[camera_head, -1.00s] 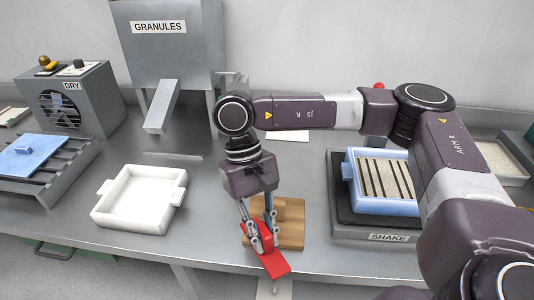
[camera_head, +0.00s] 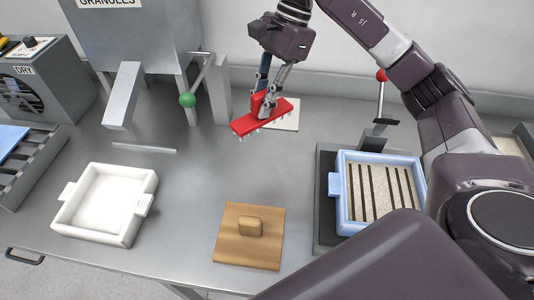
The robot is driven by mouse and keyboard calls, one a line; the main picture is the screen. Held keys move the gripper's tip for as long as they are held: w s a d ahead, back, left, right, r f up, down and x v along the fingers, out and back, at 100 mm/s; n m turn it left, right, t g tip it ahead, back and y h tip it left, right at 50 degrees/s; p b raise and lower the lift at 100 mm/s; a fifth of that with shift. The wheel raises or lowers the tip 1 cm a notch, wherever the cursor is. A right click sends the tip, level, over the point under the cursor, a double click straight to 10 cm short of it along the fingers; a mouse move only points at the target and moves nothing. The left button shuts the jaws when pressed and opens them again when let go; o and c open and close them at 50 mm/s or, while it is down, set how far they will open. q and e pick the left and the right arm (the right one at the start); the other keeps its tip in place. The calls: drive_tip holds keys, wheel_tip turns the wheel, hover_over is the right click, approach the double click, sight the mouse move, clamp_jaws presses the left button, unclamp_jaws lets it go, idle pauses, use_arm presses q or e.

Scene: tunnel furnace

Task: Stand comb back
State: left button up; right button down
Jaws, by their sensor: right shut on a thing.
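The red comb (camera_head: 243,127) is in my right gripper (camera_head: 267,106), which is shut on its upper part. The comb is level, with its short teeth pointing down, and shows near a pale flat plate (camera_head: 287,121) at the back of the bench. It partly covers the plate in this view. I cannot tell whether the teeth touch anything. My left gripper is not in view.
A wooden board with a knob (camera_head: 233,247) lies at front centre. A white tray (camera_head: 72,213) stands at left. A blue tray with dark slats (camera_head: 344,211) sits at right. A green-knobbed lever (camera_head: 188,100) stands near the granules hopper (camera_head: 137,37). The middle bench is clear.

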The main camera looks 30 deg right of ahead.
sight(262, 120)
drive_tip(key=f, duration=0.4)
drive_tip(key=shift+s+a+f+p, duration=0.15)
drive_tip(key=shift+s+f+p, duration=0.1)
drive_tip(key=shift+f+p, duration=0.15)
wheel_tip(262, 120, down, 11)
drive_tip(key=shift+w+f+p, duration=0.1)
drive_tip(key=shift+f+p, duration=0.1)
drive_tip(key=shift+p, duration=1.05)
drive_tip(key=shift+f, duration=0.35)
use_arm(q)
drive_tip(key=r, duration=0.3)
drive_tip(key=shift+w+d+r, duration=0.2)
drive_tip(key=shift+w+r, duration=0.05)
